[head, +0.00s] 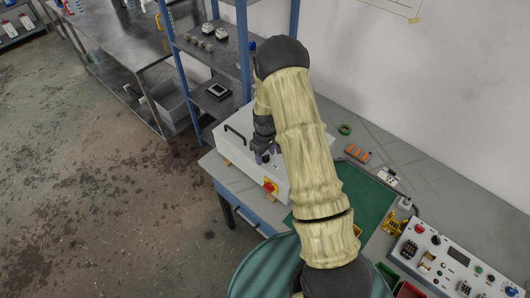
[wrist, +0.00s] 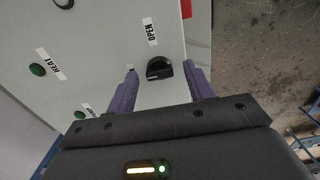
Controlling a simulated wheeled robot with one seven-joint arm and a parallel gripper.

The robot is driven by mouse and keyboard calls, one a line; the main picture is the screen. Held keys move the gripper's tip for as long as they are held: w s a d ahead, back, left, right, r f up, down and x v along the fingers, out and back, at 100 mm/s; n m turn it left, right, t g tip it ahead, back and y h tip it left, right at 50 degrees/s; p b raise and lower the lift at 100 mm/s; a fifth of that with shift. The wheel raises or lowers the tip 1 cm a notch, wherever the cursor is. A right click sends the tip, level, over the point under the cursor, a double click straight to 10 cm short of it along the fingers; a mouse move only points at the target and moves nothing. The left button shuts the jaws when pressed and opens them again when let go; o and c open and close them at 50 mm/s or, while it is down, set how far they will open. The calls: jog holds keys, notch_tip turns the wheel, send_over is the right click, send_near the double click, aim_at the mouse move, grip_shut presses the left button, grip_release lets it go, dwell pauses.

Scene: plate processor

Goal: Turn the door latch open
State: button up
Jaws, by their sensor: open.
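The door latch (wrist: 158,68) is a small black turn knob on the white front panel in the wrist view, just below a label reading OPEN (wrist: 150,32). My gripper (wrist: 160,70) is open, with one purple finger on each side of the latch. The fingers look apart from it, though their depth to the panel is hard to tell. In the head view the white plate processor (head: 238,158) stands on the bench, and my gripper (head: 264,152) is at its front. My arm hides part of the box and the latch there.
A green button (wrist: 38,70) labelled HEAT is left of the latch. A red and yellow switch (head: 270,187) sits on the box's front corner, and a black handle (head: 234,133) is on it. A blue-posted shelf (head: 210,60) stands behind. Open floor (head: 90,190) lies left.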

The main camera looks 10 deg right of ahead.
jog(key=c, duration=1)
jog(key=shift+m+b, duration=0.3)
jog(key=shift+b, duration=0.05)
jog(key=m+b, duration=0.2)
jog(key=m, duration=0.1)
jog(key=shift+w+f, duration=0.1)
jog(key=m+b, duration=0.2)
jog(key=m, duration=0.2)
jog(key=shift+m+b, duration=0.3)
jog(key=shift+m, duration=0.1)
jog(key=m+b, duration=0.1)
jog(key=m, duration=0.3)
jog(key=shift+m, duration=0.3)
jog(key=m, duration=0.5)
